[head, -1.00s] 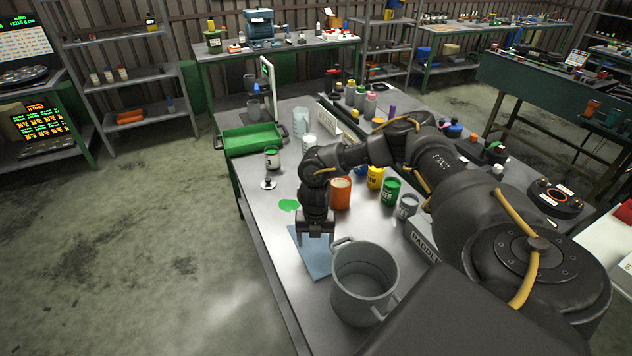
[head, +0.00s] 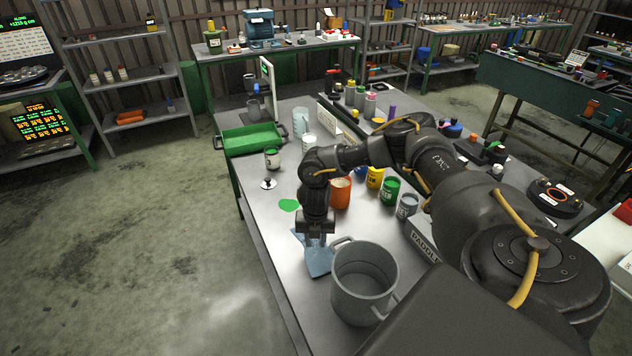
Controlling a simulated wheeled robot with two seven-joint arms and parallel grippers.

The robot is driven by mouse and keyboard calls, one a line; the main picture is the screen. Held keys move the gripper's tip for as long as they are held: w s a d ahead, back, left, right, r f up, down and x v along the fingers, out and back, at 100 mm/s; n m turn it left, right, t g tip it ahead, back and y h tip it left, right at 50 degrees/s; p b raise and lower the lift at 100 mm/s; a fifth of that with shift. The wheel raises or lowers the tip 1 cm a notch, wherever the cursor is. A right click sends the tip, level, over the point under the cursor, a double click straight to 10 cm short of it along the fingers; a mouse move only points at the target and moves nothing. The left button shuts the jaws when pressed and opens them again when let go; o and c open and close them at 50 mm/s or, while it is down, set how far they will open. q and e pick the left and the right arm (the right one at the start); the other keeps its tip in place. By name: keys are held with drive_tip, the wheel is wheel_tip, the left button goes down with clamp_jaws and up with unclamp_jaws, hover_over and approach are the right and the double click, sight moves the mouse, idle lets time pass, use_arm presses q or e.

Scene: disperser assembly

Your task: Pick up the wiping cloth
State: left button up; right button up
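The blue wiping cloth (head: 318,262) lies on the grey metal table, just left of the large grey pot. It is rumpled and gathered up towards my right gripper (head: 316,240), with one corner sticking out to the left. My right gripper points down at the cloth's upper part and appears shut on it. The fingertips are small and partly merge with the cloth. My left gripper is not in view.
The open grey pot (head: 364,283) stands close to the right of the cloth. A green spill (head: 289,205) lies behind it. Orange (head: 341,194), yellow (head: 375,178) and green (head: 390,192) cans stand beyond. A green tray (head: 253,139) sits at the far left.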

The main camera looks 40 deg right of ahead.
clamp_jaws()
wheel_tip(320, 180, up, 12)
drive_tip(key=p, duration=1)
